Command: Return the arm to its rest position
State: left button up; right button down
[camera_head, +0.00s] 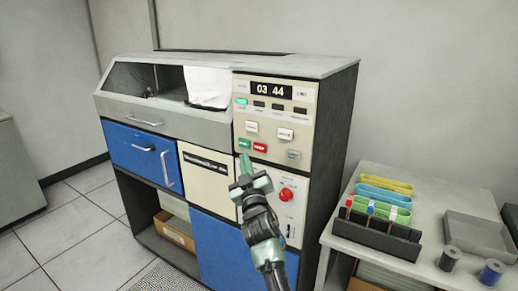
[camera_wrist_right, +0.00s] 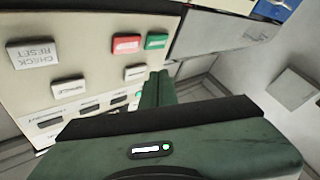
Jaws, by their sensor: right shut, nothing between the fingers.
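My right arm rises from the bottom of the head view. Its right gripper (camera_head: 244,165) is in front of the machine's control panel (camera_head: 305,110), just below the green button (camera_head: 244,143) and red button (camera_head: 260,148). The green fingers are together with nothing between them. In the right wrist view the shut fingers (camera_wrist_right: 157,88) point toward the panel, near the green button (camera_wrist_right: 157,41) and red button (camera_wrist_right: 126,43). I cannot tell whether the fingertips touch the panel. My left gripper is in neither view.
The machine (camera_head: 345,110) has blue drawers and a display reading 03 44. At right a table (camera_head: 470,190) holds a black rack (camera_head: 378,236) with coloured card bundles, a grey tray (camera_head: 478,235) and two spools (camera_head: 449,258). Tiled floor at left is clear.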

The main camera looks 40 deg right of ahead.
dwell(0.7)
jog(key=s+a+f+n+g+y, duration=0.1)
jog(key=a+f+g+y, duration=0.15)
jog(key=f, duration=0.95)
jog(key=s+a+f+g+y, duration=0.1)
jog(key=a+f, duration=0.2)
jog(key=f, duration=0.8)
jog(key=s+a+f+n+g+y, duration=0.1)
jog(key=s+a+f+g+y, duration=0.15)
jog(key=f, duration=0.95)
jog(key=s+a+f+g+y, duration=0.1)
jog(key=s+a+f+g, duration=0.15)
jog(key=s+f, duration=0.6)
jog(key=s+a+f+g+y, duration=0.15)
jog(key=s+a+f, duration=0.3)
jog(key=f, duration=0.65)
jog(key=s+a+f+g, duration=0.1)
jog(key=s+f+g, duration=0.2)
jog(key=s, duration=1.1)
jog(key=s+f+g, duration=0.2)
jog(key=s+f, duration=0.7)
jog(key=s, duration=0.5)
jog(key=s+a+f+g, duration=0.1)
jog(key=s+f+g, duration=0.2)
jog(key=s, duration=1.1)
notch_tip(320, 180, down, 3)
jog(key=shift+a+f+g+p, duration=0.2)
jog(key=shift+a+g+p, duration=0.1)
jog(key=shift+a, duration=0.05)
